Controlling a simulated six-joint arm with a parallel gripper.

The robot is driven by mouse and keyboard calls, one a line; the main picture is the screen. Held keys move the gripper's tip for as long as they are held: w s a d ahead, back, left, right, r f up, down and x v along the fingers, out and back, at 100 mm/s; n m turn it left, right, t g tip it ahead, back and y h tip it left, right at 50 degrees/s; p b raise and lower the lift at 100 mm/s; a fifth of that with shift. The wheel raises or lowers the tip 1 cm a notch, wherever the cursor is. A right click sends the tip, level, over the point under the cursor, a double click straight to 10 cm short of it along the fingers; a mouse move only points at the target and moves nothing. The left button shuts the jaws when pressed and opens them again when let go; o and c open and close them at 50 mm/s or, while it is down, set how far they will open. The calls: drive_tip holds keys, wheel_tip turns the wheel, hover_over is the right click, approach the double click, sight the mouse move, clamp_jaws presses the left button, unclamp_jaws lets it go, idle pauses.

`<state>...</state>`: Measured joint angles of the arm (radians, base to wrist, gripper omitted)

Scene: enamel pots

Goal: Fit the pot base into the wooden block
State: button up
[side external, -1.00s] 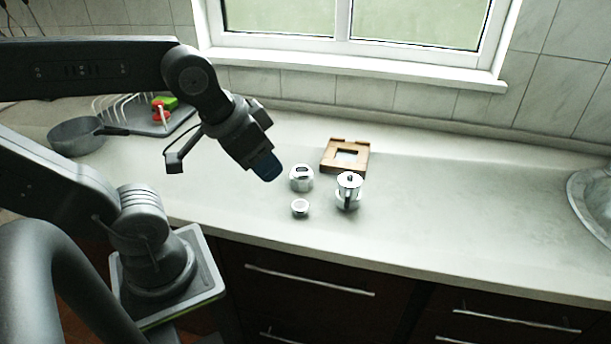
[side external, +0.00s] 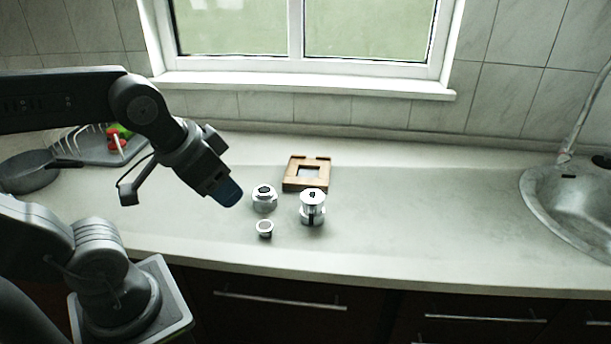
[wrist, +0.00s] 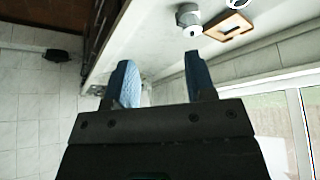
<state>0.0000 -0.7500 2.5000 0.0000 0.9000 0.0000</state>
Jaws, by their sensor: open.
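The pot base (side external: 264,198) is a short silver faceted vessel with a dark opening on top. It stands upright on the counter, in front of and left of the wooden block (side external: 306,186), a flat brown piece with a square recess. In the wrist view the base (wrist: 188,18) and the block (wrist: 228,28) show near the top edge, beyond the fingers. My gripper (side external: 230,194) hangs above the counter, left of the base and apart from it. In the wrist view its two blue fingers (wrist: 160,62) are spread with nothing between them.
A silver pot top (side external: 312,208) with a lid stands right of the base. A small metal cup-like part (side external: 265,229) sits in front. A pan (side external: 30,172) and a rack (side external: 95,146) are at the far left, a sink (side external: 572,205) at right. The counter's right middle is clear.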

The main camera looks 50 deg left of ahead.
drive_tip(key=o, duration=0.8)
drive_tip(key=m+g, duration=0.6)
drive_tip(key=m, duration=1.4)
hover_over(264, 197)
drive_tip(key=w+a, duration=0.1)
drive_tip(key=a, duration=0.1)
wheel_tip(264, 197, down, 8)
wheel_tip(264, 197, down, 14)
drive_tip(key=shift+w+d, duration=0.1)
